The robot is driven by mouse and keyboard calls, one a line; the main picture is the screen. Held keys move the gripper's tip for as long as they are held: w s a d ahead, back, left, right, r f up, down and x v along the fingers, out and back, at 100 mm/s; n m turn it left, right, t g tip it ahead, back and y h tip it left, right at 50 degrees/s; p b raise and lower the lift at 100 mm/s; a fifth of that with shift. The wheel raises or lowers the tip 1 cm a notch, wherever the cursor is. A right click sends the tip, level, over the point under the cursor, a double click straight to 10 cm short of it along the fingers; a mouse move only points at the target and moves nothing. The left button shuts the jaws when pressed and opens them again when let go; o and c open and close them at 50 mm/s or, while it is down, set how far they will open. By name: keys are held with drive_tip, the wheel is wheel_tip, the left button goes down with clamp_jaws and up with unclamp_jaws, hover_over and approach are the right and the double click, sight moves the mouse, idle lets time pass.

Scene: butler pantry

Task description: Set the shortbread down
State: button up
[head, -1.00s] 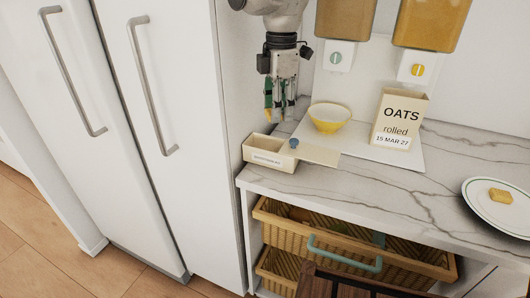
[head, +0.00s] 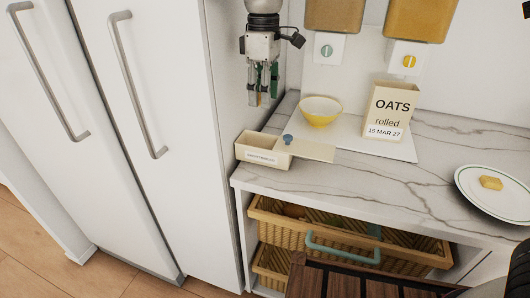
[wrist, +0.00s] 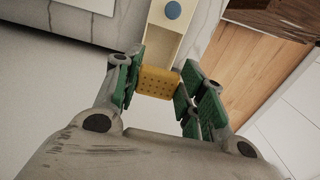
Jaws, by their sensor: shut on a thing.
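My gripper (head: 262,98) hangs above and behind the small cream box at the counter's left end, close to the tall white cabinet side. In the wrist view my gripper (wrist: 159,84) is shut on a yellow, dotted piece of shortbread (wrist: 158,82), held between its green pads. Another shortbread piece (head: 491,183) lies on a white, dark-rimmed plate (head: 470,200) at the right. The cream box (head: 251,155) is partly open, its blue-knobbed lid (head: 312,151) slid to the right; the box also shows in the wrist view (wrist: 164,44).
A yellow bowl (head: 321,112) and an oats box (head: 389,112) stand on a white board behind the cream box. Dispensers (head: 409,55) hang above. A wicker drawer (head: 285,226) stands open below. Marble between board and plate (head: 425,165) is clear.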

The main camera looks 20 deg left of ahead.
wheel_tip(320, 180, down, 10)
drive_tip(key=shift+r, duration=0.1)
idle(0.4)
drive_tip(key=shift+f, duration=0.6)
drive_tip(key=o, duration=0.8)
drive_tip(key=shift+c, duration=0.2)
wheel_tip(320, 180, up, 13)
drive_tip(key=shift+r, duration=0.1)
